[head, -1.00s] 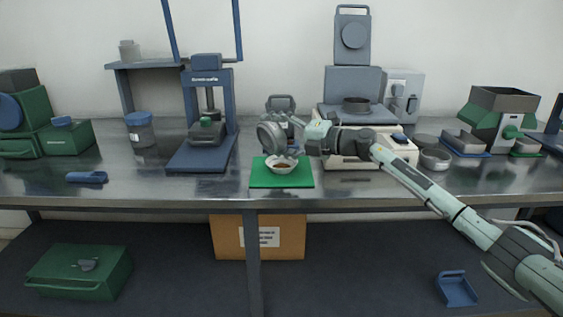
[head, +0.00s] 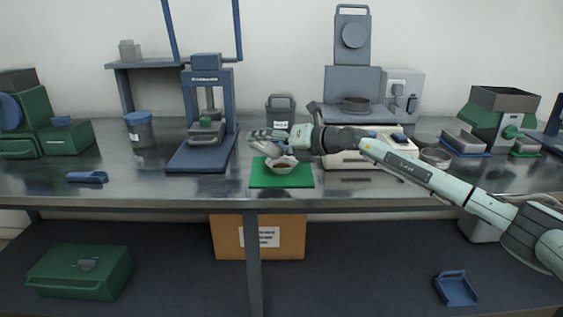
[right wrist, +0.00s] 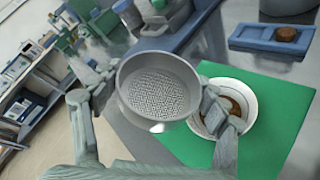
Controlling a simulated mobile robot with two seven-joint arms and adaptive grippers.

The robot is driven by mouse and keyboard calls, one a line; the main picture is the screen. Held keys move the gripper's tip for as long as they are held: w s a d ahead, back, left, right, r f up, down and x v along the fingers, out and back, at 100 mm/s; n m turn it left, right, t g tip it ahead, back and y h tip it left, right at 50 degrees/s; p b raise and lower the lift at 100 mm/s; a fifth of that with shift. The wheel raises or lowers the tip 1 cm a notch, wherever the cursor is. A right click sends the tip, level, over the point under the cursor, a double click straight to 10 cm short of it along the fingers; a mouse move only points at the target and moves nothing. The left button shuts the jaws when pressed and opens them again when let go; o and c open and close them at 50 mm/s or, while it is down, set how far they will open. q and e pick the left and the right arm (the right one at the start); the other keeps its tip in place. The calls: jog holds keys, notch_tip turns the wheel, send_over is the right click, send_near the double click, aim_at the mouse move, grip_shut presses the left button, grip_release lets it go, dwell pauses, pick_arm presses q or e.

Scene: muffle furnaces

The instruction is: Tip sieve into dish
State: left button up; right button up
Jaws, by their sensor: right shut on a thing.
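My right gripper (head: 286,138) is shut on a grey round sieve (head: 266,136), held above and a little to the left of the dish. In the right wrist view the sieve (right wrist: 158,84) sits between the two fingers, its mesh showing and looking bare. The white dish (head: 284,168) stands upright on a green mat (head: 262,181) near the bench's front edge. Brown material lies in the dish. The dish (right wrist: 246,98) also shows in the right wrist view, partly hidden by a finger. My left gripper is not in view.
A blue press (head: 205,135) stands left of the mat. A white balance-like device (head: 350,158) is close on the right, partly behind my arm. A grey handled container (head: 281,110) stands behind the sieve. The bench front-left is mostly clear, with a blue tool (head: 87,177).

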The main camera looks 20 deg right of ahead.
jog(key=shift+f, duration=0.1)
jog(key=n, duration=0.1)
jog(key=f+n+h, duration=0.1)
jog(key=shift+s+a+f+n+h, duration=0.1)
jog(key=shift+a+f+n+h, duration=0.05)
jog(key=shift+a+n+h, duration=0.2)
jog(key=shift+d+n+h, duration=0.15)
jog(key=shift+n+h, duration=0.1)
jog(key=shift+f+n+b, duration=0.3)
jog(key=shift+f+b, duration=0.1)
jog(key=shift+b, duration=0.3)
jog(key=n+t+h+b, duration=0.1)
jog(key=b, duration=0.2)
jog(key=shift+f, duration=0.4)
jog(key=shift+r+n, duration=0.15)
jog(key=shift+n, duration=0.15)
